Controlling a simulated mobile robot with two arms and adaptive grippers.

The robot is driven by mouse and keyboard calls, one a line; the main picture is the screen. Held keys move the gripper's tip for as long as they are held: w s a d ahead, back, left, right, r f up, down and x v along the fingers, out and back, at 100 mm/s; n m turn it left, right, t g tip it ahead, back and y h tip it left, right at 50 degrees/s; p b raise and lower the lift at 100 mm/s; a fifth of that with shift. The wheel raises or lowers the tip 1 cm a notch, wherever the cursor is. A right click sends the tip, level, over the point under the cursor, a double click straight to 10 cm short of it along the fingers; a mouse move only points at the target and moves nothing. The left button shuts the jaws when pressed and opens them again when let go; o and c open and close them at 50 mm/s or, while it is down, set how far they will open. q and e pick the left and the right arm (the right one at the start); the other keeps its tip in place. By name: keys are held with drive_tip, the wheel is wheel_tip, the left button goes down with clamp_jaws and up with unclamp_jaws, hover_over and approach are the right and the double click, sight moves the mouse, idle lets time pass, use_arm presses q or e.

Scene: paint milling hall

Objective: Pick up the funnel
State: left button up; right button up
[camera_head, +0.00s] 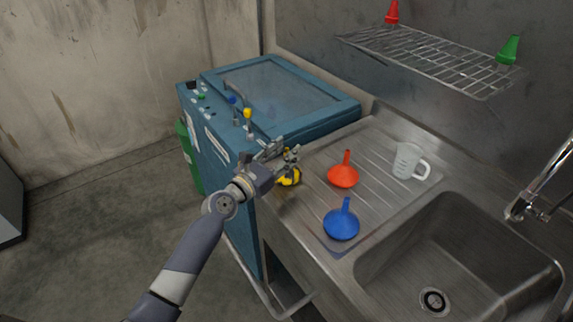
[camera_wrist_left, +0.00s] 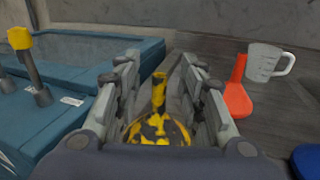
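A yellow funnel with dark blotches (camera_head: 290,178) stands spout up at the left end of the steel drainboard. It is partly hidden by my left gripper (camera_head: 283,154) in the head view. In the left wrist view, the gripper (camera_wrist_left: 160,85) is open. Its fingers stand on both sides of the yellow spout (camera_wrist_left: 159,92), with a gap showing on each side. A red funnel (camera_head: 343,176) and a blue funnel (camera_head: 341,224) stand spout up on the drainboard, to the right of the gripper. My right gripper is not in view.
A clear measuring jug (camera_head: 409,161) stands behind the funnels. The sink basin (camera_head: 470,262) and tap (camera_head: 540,185) are at the right. A blue machine (camera_head: 285,100) with levers borders the drainboard at the left. A wire shelf (camera_head: 430,58) hangs above, holding red and green nozzle-like items.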

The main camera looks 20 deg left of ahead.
use_arm(q)
drive_tip(key=shift+w+d+f, duration=0.1)
drive_tip(key=shift+w+d, duration=0.15)
drive_tip(key=shift+w, duration=0.45)
clamp_jaws()
